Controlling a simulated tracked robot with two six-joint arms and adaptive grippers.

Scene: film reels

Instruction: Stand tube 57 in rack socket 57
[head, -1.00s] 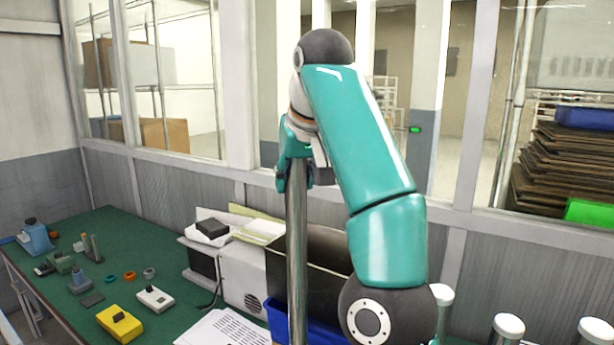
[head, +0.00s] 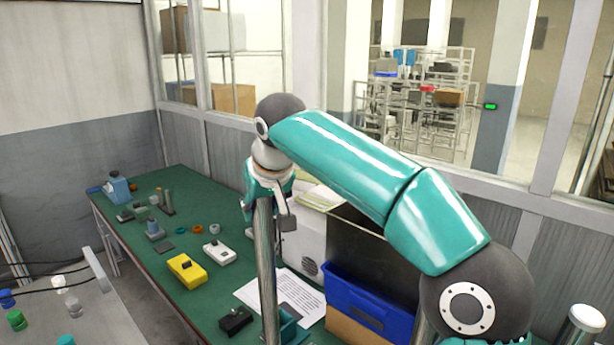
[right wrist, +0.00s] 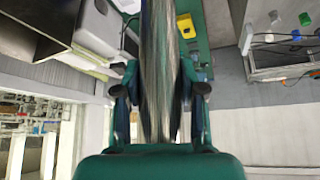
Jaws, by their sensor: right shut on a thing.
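My right gripper (head: 268,203) is shut on a long grey metal tube (head: 266,275), gripping it near its upper end. The tube hangs nearly upright, slightly tilted in the picture, and its lower end runs out of the head view. In the right wrist view, the tube (right wrist: 158,60) runs away between the two fingers of the gripper (right wrist: 160,95). No number is readable on the tube. I cannot make out the rack or socket 57 in either view. My left gripper is not in view.
Behind the tube is a green bench (head: 180,225) with a yellow box (head: 187,269), a blue bin (head: 368,305) and small parts. A grey surface with coloured caps (head: 17,320) is at lower left. A white-topped post (head: 587,318) stands at lower right.

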